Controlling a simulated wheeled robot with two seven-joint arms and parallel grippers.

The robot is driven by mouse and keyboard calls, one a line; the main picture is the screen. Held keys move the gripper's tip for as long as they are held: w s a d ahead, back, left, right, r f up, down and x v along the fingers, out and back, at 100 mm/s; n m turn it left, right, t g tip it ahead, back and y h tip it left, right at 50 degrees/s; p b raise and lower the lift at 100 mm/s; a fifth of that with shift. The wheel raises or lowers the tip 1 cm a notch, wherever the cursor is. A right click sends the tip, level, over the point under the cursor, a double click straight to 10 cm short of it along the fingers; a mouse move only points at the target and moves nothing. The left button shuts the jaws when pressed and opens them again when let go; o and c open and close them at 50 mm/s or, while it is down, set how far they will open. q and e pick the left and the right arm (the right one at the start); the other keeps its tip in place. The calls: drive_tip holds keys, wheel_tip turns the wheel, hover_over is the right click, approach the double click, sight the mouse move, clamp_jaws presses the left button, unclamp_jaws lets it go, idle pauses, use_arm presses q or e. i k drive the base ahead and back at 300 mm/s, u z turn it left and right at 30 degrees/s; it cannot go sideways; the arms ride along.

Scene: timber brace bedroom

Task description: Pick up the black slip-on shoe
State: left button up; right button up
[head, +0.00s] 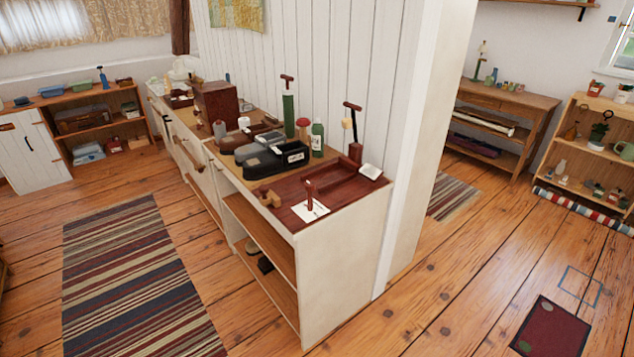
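A black, low, rounded item with an open top and a white label at its right end (272,162) lies on the top of the white cabinet (340,235). It looks like a slip-on shoe, but I cannot be sure. A dark grey item of similar shape (246,153) lies right behind it. On the cabinet's open lower shelf is a small dark thing (265,265), partly hidden and too small to name. Neither of my grippers is in view.
A green bottle (317,139), a tall green cylinder (288,112) and wooden-handled tools crowd the cabinet top. A white post (425,140) rises behind its right end. A striped rug (135,280) lies on the open floor at left; a dark red mat (550,330) lies at lower right.

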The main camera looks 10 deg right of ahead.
sight(293, 155)
drive_tip(key=z, duration=0.55)
drive_tip(key=k, duration=1.35)
drive_tip(key=z, duration=0.9)
drive_tip(key=i, duration=1.15)
drive_tip(key=z, duration=0.35)
drive_tip(key=i, duration=1.75)
drive_tip(key=u, duration=0.95)
drive_tip(key=i, duration=0.95)
drive_tip(key=u, duration=1)
